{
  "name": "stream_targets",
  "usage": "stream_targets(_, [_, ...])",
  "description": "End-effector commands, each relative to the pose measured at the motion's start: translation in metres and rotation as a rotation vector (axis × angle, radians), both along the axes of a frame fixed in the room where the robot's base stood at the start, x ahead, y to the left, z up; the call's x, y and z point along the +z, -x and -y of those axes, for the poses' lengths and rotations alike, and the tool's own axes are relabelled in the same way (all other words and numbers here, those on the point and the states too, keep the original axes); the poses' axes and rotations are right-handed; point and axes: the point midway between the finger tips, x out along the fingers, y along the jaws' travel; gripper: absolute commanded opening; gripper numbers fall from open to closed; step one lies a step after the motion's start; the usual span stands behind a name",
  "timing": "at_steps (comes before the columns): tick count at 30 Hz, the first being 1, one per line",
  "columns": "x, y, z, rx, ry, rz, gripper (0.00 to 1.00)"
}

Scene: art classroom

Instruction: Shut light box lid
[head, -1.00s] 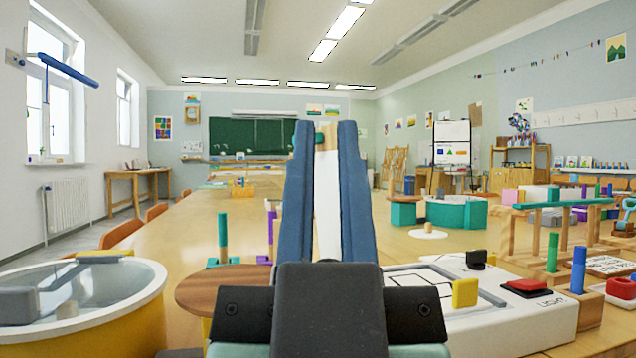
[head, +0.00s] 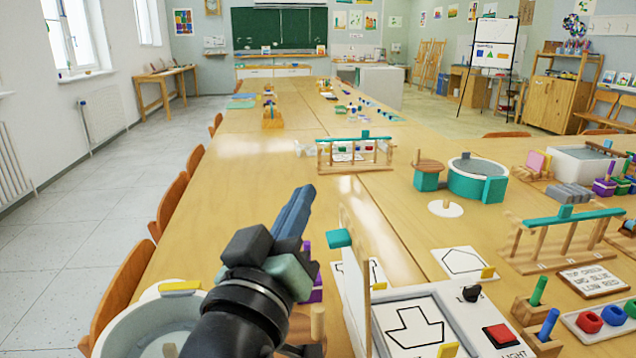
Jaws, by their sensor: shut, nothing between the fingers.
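The light box (head: 465,315) stands on the table at the lower right, with a white top, an arrow outline, a black knob and a red button. Its lid (head: 357,270) stands up along the box's left side, seen nearly edge-on. A teal block (head: 338,238), apparently the handle, sticks out from the lid's left face. My gripper (head: 302,192) is to the left of the lid, pointing up and away, with its blue fingers together and nothing in them. It appears apart from the lid. My arm hides part of the table below it.
A round basin (head: 150,325) stands at the lower left by my arm. A yellow tab (head: 447,350) is on the box. Wooden stands with pegs (head: 540,310) are at its right, and a teal-topped rack (head: 570,217) is behind them. The table's middle beyond my gripper is fairly clear.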

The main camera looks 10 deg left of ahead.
Motion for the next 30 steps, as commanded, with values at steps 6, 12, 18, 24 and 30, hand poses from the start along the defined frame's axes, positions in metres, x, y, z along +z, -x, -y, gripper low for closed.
stream_targets(6, [-0.061, 0.009, -0.049, -0.198, 0.465, -0.362, 0.00])
stream_targets(12, [-0.082, 0.055, -0.072, -0.368, 0.879, -0.485, 0.00])
stream_targets(18, [-0.082, 0.084, -0.082, -0.464, 1.079, -0.487, 0.00])
stream_targets(24, [-0.083, 0.077, -0.077, -0.481, 1.101, -0.483, 0.00])
stream_targets(30, [-0.079, 0.043, -0.057, -0.482, 1.098, -0.484, 0.00])
